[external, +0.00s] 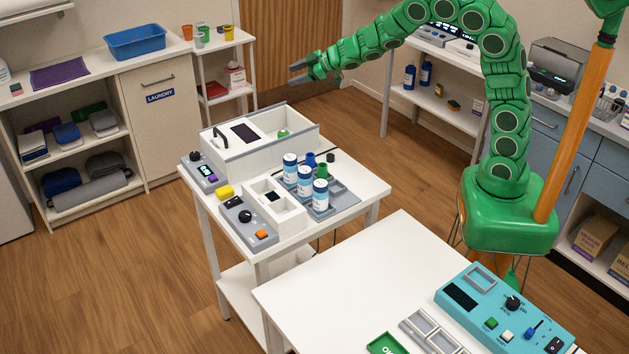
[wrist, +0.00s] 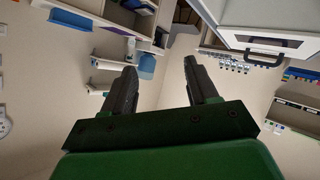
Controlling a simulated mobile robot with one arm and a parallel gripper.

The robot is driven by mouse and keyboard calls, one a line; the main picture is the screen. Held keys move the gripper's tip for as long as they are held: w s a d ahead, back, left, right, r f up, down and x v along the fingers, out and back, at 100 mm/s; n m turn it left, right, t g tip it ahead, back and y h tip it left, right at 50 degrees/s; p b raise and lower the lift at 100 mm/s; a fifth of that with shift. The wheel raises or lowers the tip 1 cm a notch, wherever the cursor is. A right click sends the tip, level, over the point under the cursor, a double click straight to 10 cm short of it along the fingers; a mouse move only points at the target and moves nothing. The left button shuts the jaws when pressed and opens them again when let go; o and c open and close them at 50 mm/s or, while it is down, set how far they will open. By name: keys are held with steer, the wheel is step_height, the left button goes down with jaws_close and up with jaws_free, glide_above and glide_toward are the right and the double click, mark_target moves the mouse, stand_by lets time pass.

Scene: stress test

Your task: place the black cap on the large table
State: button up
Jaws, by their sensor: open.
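A small black piece (external: 331,157), which looks like the black cap, is at the back of the grey tray on the smaller white table (external: 372,190). It is too small to make out clearly. A larger white table (external: 340,275), apparently the large table, stands in front. My gripper (external: 299,71) is raised in the air beyond the smaller table, well away from the cap. In the wrist view my gripper (wrist: 160,82) has its two dark fingers apart with nothing between them. I cannot make out the cap in the wrist view.
Several labelled bottles (external: 304,182), a blue piece (external: 310,159) and a green piece (external: 322,169) stand near the cap. A white box machine (external: 225,155) fills the smaller table's back. A teal device (external: 480,318) and trays occupy the large table's right and front; its left is bare.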

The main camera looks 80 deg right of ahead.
steer(key=m+g+h, duration=0.1)
steer(key=m+h, duration=0.1)
steer(key=m+g+y, duration=0.2)
steer(key=m+g, duration=0.3)
steer(key=g, duration=0.3)
glide_toward(331, 155)
steer(key=shift+x, duration=4.4)
steer(key=shift+w+r, duration=0.1)
jaws_close()
